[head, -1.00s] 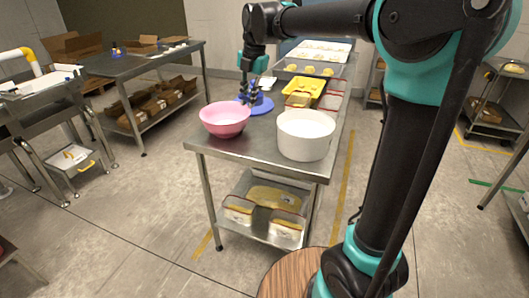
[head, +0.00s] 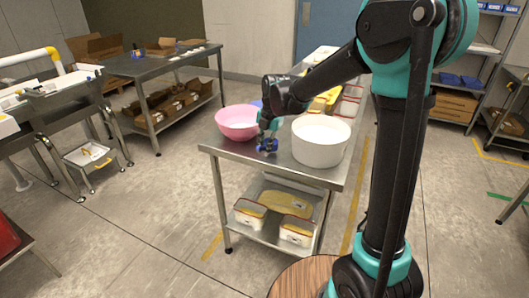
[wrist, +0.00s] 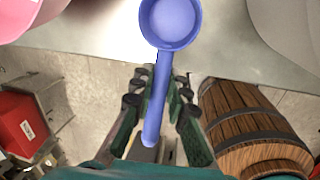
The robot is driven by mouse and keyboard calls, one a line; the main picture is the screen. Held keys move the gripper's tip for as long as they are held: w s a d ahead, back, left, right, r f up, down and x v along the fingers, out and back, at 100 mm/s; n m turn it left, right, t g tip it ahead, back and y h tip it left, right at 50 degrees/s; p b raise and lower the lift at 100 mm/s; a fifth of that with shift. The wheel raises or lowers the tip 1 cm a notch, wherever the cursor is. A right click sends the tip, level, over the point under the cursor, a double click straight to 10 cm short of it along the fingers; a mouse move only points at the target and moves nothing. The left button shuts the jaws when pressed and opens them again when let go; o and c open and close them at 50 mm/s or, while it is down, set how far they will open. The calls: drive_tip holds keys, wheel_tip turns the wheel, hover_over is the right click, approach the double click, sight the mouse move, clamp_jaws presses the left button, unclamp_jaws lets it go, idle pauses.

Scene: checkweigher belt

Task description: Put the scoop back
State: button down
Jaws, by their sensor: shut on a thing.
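The blue scoop (wrist: 170,22) is in my gripper (wrist: 157,85). In the wrist view its round bowl points to the top and its handle runs down between the fingers, which are shut on it. In the head view my gripper (head: 267,143) is low near the table's front edge, between the pink bowl (head: 237,124) and the white tub (head: 318,145). Only bits of blue show there around the fingers. A blue round piece (head: 257,103) lies behind the pink bowl, mostly hidden.
The steel table (head: 222,150) holds the bowl, tub and, farther back, a yellow tray (head: 322,105) and lidded containers (head: 348,107). White containers (head: 296,233) fill its lower shelf. A second table (head: 150,66) stands at the back left. A red box (wrist: 22,125) shows in the wrist view.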

drive_tip(key=shift+f, duration=0.95)
drive_tip(key=c, duration=1.5)
unclamp_jaws()
drive_tip(key=shift+f, duration=0.1)
wheel_tip(320, 180, up, 12)
drive_tip(key=s+d, duration=0.1)
drive_tip(key=d, duration=0.1)
drive_tip(key=s+d+f+m+t, duration=0.1)
drive_tip(key=s+d+f+m, duration=0.5)
drive_tip(key=d+m, duration=0.2)
drive_tip(key=s+d+f+m+t+h, duration=0.1)
drive_tip(key=s+d+f+m, duration=0.4)
drive_tip(key=m, duration=0.7)
drive_tip(key=s+d+f+m+t, duration=0.1)
drive_tip(key=s+d+f+m, duration=0.5)
drive_tip(key=s+d+m, duration=0.3)
drive_tip(key=shift+s+d+f+m+h, duration=0.15)
drive_tip(key=shift+d+f+m+h, duration=0.2)
drive_tip(key=shift+d+m, duration=0.65)
